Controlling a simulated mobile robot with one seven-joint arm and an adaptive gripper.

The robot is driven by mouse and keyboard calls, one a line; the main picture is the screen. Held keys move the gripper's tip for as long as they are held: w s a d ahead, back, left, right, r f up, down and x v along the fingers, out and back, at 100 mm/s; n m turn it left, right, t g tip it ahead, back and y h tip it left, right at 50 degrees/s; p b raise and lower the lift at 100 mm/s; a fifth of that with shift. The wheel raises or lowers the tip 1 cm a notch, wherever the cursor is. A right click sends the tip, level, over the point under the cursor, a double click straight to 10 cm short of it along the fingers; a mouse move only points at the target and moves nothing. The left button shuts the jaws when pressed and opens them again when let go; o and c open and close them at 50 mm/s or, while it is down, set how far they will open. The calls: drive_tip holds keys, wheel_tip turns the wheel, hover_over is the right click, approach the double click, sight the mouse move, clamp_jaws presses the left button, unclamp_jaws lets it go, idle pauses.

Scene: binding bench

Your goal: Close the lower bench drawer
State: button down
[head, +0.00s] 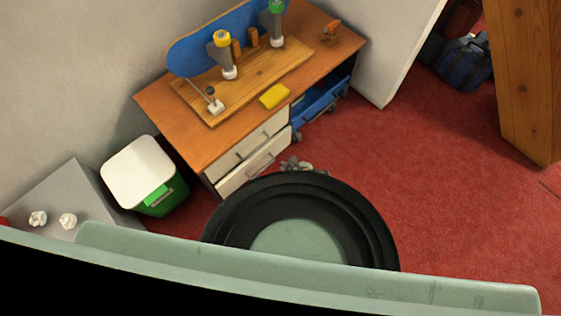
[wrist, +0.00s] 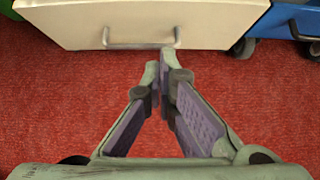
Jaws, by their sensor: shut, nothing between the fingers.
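The wooden bench (head: 205,155) stands against the wall in the head view, with two white drawers at its front left. The lower drawer (head: 250,171) is below the upper drawer (head: 236,155) and seems to stand out slightly; how far is hard to tell. In the wrist view a white drawer front (wrist: 85,22) with a grey bar handle (wrist: 140,44) fills the top. My gripper (wrist: 161,66) is shut and empty, its tips close to the front's bottom edge near the handle's right end. Contact cannot be told. In the head view my arm mostly hides the gripper.
A blue wheeled unit (head: 322,104) sits under the bench, right of the drawers. A green bin with a white lid (head: 139,172) stands left. A skateboard deck (head: 205,48) and a yellow block (head: 274,96) are on the bench. Red carpet (head: 430,175) is clear to the right.

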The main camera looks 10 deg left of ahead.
drive_tip(key=shift+w+a+r+b+x, duration=0.2)
drive_tip(key=shift+a+r+b+x, duration=0.15)
drive_tip(key=shift+b+x, duration=1.45)
drive_tip(key=shift+w+a+r+b+x, duration=0.3)
drive_tip(key=shift+b+x, duration=0.95)
drive_tip(key=shift+x, duration=1)
drive_tip(key=shift+w+a+r+b+x, duration=0.1)
drive_tip(key=shift+a+r+b+x, duration=0.2)
drive_tip(key=shift+b+x, duration=1.5)
drive_tip(key=shift+f+p, duration=0.1)
drive_tip(key=shift+p, duration=0.2)
drive_tip(key=shift+w+a, duration=1.05)
drive_tip(key=shift+a, duration=0.25)
